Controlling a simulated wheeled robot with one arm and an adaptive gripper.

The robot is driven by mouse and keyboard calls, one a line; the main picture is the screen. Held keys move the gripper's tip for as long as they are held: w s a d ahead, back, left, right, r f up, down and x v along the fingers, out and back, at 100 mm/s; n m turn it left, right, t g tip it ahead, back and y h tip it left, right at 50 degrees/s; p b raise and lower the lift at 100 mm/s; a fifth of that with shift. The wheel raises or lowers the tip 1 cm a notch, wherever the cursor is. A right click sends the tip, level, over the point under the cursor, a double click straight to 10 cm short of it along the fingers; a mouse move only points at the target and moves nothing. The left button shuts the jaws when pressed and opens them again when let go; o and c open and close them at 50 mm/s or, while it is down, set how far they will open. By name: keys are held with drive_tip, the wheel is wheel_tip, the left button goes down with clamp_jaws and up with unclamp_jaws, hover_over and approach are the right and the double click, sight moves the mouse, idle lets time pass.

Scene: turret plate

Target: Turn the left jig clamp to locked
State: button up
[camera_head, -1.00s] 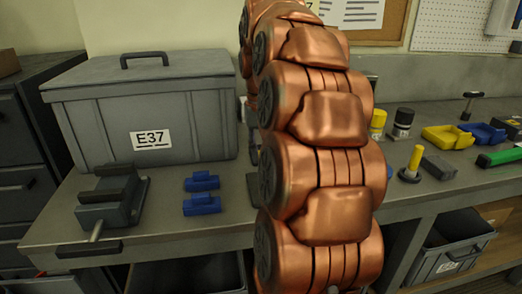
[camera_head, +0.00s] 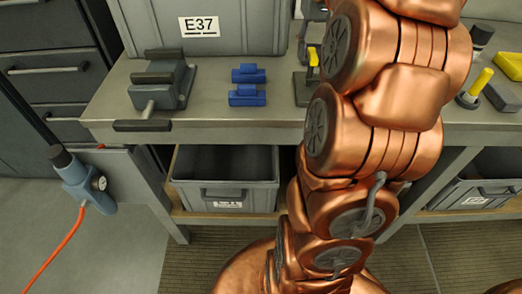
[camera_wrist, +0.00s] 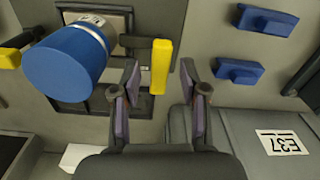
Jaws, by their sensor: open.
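The left jig clamp has an upright-looking yellow handle (camera_wrist: 160,66) in the wrist view, on a dark bracket beside a metal jig plate (camera_wrist: 122,104). A sliver of this yellow handle also shows in the head view (camera_head: 313,58), beside my arm. A large blue cylinder (camera_wrist: 66,66) sits at the jig, left of the handle in the wrist view. Another yellow handle (camera_wrist: 14,50) is at the far left edge there. My gripper (camera_wrist: 159,78) is open, its fingertips on either side of the left handle; contact cannot be told. My arm hides the gripper in the head view.
Blue blocks (camera_head: 248,86) lie on the bench (camera_head: 215,110) left of the jig. A grey fixture (camera_head: 165,85) stands further left. The grey E37 bin (camera_head: 255,22) stands behind and also shows close to my gripper in the wrist view (camera_wrist: 243,125).

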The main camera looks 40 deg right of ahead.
drive_tip(key=n, duration=0.1)
drive_tip(key=n+p, duration=0.2)
drive_tip(key=shift+r+n, duration=0.25)
drive_tip(key=shift+n, duration=0.15)
drive_tip(key=n+p, duration=0.3)
drive_tip(key=n, duration=0.1)
drive_tip(key=n+p, duration=0.4)
drive_tip(key=shift+n, duration=0.4)
drive_tip(key=n+p, duration=0.3)
drive_tip(key=shift+n, duration=0.4)
drive_tip(key=shift+r+b, duration=0.95)
drive_tip(key=shift+r, duration=2.65)
drive_tip(key=shift+a, duration=0.2)
drive_tip(key=s+a+f+m, duration=0.2)
drive_tip(key=a, duration=0.6)
drive_tip(key=s+a+f+m, duration=0.2)
drive_tip(key=a, duration=0.7)
drive_tip(key=s+a+f+m+g+b, duration=0.1)
drive_tip(key=s+a+f+m, duration=0.4)
drive_tip(key=s+a+f, duration=0.3)
drive_tip(key=s+a, duration=0.2)
drive_tip(key=s, duration=0.2)
drive_tip(key=shift+f+m+g, duration=0.25)
drive_tip(key=shift+m+g, duration=0.05)
drive_tip(key=shift+m, duration=0.1)
